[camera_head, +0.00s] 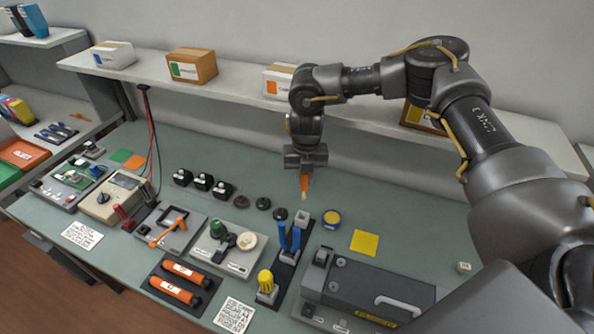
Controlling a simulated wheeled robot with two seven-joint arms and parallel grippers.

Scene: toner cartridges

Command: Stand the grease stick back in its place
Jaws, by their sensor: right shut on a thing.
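The grease stick (304,184) is a short stick with an orange body and a pale lower tip. My right gripper (305,172) is shut on its upper part and holds it upright, pointing down, in the air over the back of the bench. A dark narrow tool rack (283,268) stands below and in front of it. The rack's far end has a light grey square holder (302,218), which looks empty. The stick is above and apart from that holder. My left gripper is out of view.
Blue-handled pliers (289,236) and a yellow-handled tool (266,281) stand in the rack. A dark grey machine (365,290) stands in front. A shelf (235,94) runs behind my arm.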

